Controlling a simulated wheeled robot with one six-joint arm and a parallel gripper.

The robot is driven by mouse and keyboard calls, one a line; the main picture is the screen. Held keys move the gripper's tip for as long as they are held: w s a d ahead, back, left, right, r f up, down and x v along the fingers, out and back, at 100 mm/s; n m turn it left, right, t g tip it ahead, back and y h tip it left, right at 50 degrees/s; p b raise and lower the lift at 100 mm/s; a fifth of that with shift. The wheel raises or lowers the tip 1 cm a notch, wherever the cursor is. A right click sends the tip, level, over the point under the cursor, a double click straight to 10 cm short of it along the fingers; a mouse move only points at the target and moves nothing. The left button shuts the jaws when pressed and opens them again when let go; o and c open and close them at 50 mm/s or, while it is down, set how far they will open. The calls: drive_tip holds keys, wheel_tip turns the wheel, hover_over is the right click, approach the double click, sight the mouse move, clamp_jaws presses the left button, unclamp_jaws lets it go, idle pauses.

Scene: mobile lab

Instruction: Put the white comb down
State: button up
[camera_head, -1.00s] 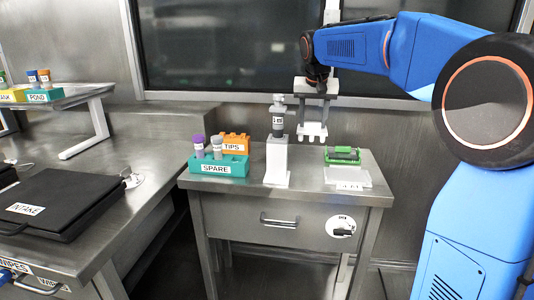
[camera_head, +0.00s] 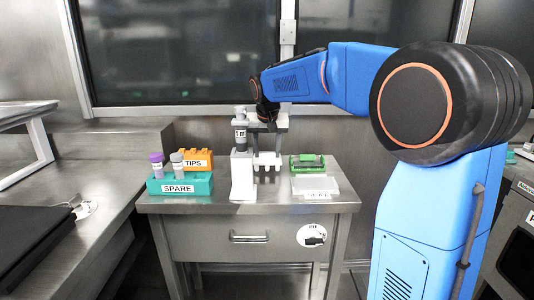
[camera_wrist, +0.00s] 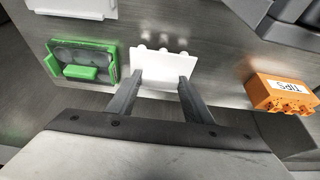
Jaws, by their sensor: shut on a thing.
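The white comb (camera_head: 267,161) hangs from my gripper (camera_head: 268,140), with its teeth at the lower edge, over the back of the steel side table. In the wrist view the comb (camera_wrist: 160,62) shows as a white plate with several bumps, between the tips of my gripper (camera_wrist: 160,82). My gripper is shut on it. The comb is low over the table top, between the white stand and the green-framed holder; I cannot tell whether it touches the table.
A white stand with a grey-topped device (camera_head: 243,176) is just left of the comb. A green-framed holder (camera_head: 307,163) and a white labelled plate (camera_head: 316,186) are at right. A teal SPARE rack (camera_head: 180,185) and an orange TIPS box (camera_head: 197,160) are at left. The front strip is clear.

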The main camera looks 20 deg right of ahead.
drive_tip(key=shift+f, duration=0.45)
drive_tip(key=shift+f, duration=0.1)
drive_tip(key=o, duration=1.3)
